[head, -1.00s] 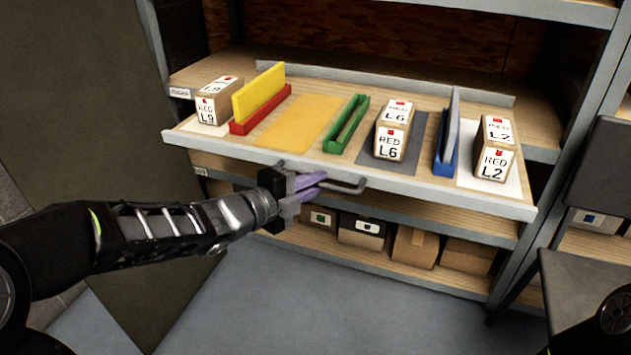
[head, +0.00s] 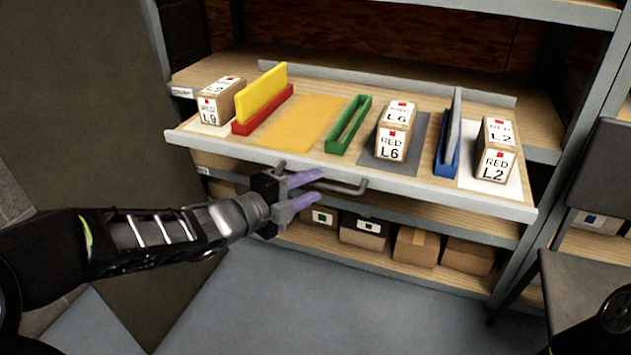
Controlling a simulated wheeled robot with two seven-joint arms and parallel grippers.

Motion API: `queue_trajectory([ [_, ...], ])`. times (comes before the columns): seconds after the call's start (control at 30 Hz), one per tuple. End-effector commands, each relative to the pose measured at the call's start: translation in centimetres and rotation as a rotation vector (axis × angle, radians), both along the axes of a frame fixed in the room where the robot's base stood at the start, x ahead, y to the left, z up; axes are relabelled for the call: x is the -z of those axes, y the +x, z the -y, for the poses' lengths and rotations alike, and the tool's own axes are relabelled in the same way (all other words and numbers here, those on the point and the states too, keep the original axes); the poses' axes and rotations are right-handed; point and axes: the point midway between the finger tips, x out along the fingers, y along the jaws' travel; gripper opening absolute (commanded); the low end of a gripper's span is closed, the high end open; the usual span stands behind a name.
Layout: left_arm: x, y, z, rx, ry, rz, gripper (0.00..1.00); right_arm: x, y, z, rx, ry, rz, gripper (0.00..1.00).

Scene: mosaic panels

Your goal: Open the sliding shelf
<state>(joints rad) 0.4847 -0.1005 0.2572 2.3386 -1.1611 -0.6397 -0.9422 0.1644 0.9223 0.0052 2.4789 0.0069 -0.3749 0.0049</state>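The sliding shelf (head: 430,188) is a wooden board with a grey metal front rail, standing out past the rack's front edge. Its grey bar handle (head: 345,187) is on the front rail. My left gripper (head: 315,188) is open, its two purple fingers apart beside the left part of the handle. No contact can be made out for certain. My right gripper is out of view; only a dark part of my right arm shows at the lower right corner.
On the shelf stand boxes L9 (head: 217,102), L6 (head: 393,132) and L2 (head: 495,150), a yellow panel in a red holder (head: 262,97), a green holder (head: 348,126) and a blue holder (head: 447,150). A dark chair (head: 600,200) stands right. Several cartons fill the lower shelf.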

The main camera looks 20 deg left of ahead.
Motion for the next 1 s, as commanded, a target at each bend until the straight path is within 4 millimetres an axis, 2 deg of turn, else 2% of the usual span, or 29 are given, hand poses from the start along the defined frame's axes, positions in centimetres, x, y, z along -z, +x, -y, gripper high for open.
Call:
queue_trajectory([
  [0.03,-0.6,-0.8,-0.4,-0.003,0.0,0.0,0.34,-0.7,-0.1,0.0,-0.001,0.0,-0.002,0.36],
  [0.2,-1.1,-3.3,-1.7,-0.003,0.0,0.0,0.34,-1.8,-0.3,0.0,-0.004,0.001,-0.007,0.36],
  [0.37,-1.2,-4.8,-2.4,-0.002,0.0,0.0,0.34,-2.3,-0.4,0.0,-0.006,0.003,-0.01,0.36],
  [1.0,-0.9,-5.0,-2.6,-0.013,-0.039,-0.026,0.34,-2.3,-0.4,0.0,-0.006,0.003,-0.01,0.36],
])
